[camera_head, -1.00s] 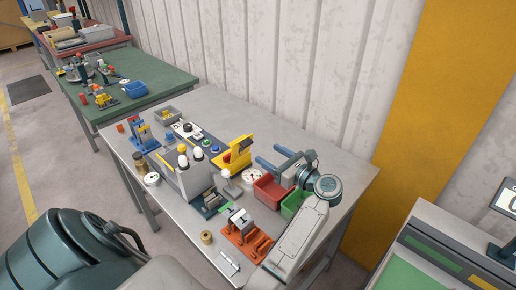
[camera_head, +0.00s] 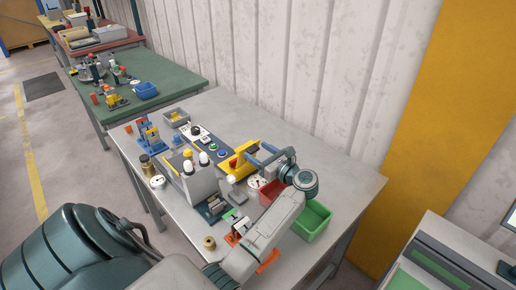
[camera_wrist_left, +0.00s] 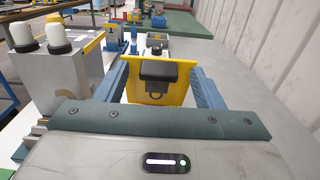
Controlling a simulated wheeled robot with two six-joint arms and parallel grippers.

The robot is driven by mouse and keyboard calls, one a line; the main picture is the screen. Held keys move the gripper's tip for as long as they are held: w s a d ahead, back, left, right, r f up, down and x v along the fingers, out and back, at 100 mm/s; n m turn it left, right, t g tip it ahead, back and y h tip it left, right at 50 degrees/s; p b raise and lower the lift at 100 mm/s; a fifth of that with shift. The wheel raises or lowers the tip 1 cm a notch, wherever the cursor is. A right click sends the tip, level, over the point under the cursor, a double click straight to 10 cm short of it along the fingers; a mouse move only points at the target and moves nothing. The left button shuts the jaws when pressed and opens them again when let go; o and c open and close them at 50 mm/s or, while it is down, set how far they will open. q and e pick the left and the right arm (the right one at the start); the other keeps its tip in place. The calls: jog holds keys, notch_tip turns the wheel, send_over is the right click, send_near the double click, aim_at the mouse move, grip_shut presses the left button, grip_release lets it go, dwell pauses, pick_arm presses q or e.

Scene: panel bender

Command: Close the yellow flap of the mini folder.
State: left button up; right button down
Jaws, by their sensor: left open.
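The mini folder's yellow flap (camera_head: 238,162) is on the grey table, beside the grey machine with white knobs. In the left wrist view the yellow part (camera_wrist_left: 177,92) faces me and stands up, with a black block (camera_wrist_left: 158,70) at its middle. My left gripper (camera_head: 259,153) is open, its blue fingers at the right side of the yellow part. In the left wrist view its fingers (camera_wrist_left: 160,72) lie either side of the yellow part; I cannot tell whether they touch it. The flap's hinge is hidden. My right gripper is not in view.
The grey machine (camera_head: 198,183) stands just left of the flap. A red bin (camera_head: 268,190) and a green bin (camera_head: 313,221) sit by my forearm. An orange fixture (camera_head: 268,260) is partly hidden under the arm. The table's right end is clear.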

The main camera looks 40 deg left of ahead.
pick_arm(q)
jog(key=shift+a, duration=0.4)
